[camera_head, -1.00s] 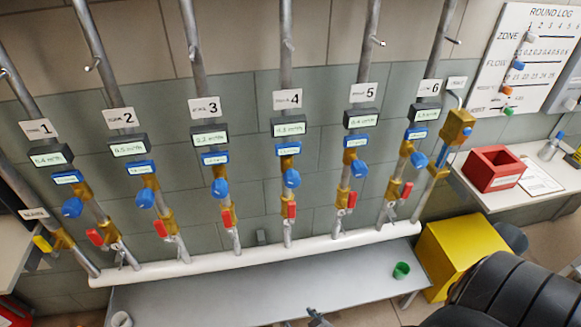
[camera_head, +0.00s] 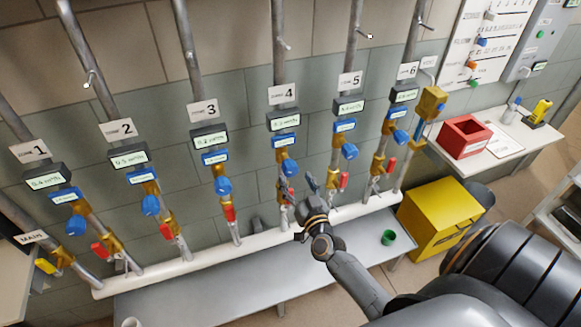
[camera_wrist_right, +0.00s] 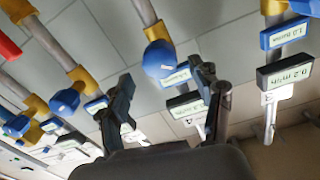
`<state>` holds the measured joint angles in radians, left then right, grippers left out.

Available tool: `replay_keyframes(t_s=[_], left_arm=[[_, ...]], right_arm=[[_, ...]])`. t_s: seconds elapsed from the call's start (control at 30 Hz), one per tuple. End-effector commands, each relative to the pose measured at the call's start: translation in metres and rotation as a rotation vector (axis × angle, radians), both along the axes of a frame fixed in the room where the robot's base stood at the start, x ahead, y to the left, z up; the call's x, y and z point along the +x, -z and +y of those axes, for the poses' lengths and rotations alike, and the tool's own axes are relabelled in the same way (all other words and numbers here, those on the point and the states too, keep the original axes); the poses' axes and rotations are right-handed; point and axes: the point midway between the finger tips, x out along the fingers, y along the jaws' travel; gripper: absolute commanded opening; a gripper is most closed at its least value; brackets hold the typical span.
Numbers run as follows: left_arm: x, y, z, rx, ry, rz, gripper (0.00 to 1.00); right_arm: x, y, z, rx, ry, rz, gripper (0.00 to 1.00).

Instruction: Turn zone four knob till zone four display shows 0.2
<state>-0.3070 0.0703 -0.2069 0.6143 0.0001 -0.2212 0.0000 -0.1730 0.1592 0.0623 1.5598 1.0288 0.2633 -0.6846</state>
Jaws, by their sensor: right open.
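The zone four knob (camera_head: 289,168) is a blue round knob on the pipe under the "4" label, below a blue plate. The zone four display (camera_head: 284,121) is a dark box with a pale screen; its digits are too small to read surely. My right gripper (camera_head: 301,189) is open and empty, below and slightly right of that knob, apart from it. In the right wrist view, the two dark fingers (camera_wrist_right: 168,98) spread, with a blue knob (camera_wrist_right: 160,58), seemingly zone four's, beyond and between them. My left gripper is out of view.
Neighbouring pipes carry like blue knobs, zone three (camera_head: 222,186) and zone five (camera_head: 349,151). Red lever handles (camera_head: 343,180) hang below. A white header pipe (camera_head: 215,248) and grey bench (camera_head: 240,278) lie underneath. A yellow cabinet (camera_head: 440,215) and red box (camera_head: 467,137) stand right.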

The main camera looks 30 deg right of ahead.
Motion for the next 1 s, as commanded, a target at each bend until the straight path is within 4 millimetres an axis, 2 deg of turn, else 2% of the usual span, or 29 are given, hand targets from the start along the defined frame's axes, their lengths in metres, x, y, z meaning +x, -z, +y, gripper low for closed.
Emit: replay_keyframes(t_s=[0.1,0.3,0.7,0.97,1.0], left_arm=[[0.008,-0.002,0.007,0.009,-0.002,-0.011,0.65],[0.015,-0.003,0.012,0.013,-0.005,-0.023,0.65],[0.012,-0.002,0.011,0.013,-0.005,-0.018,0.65],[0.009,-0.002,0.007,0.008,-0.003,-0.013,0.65],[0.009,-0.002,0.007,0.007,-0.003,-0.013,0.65]], right_arm=[[0.023,-0.001,-0.006,-0.002,-0.001,-0.002,0.65],[0.046,0.001,-0.012,-0.001,-0.001,0.001,0.65],[0.052,0.001,-0.014,-0.001,0.0,0.001,0.65],[0.052,0.001,-0.014,-0.001,0.0,0.001,0.12],[0.052,0.001,-0.014,-0.001,0.0,0.001,0.11]])
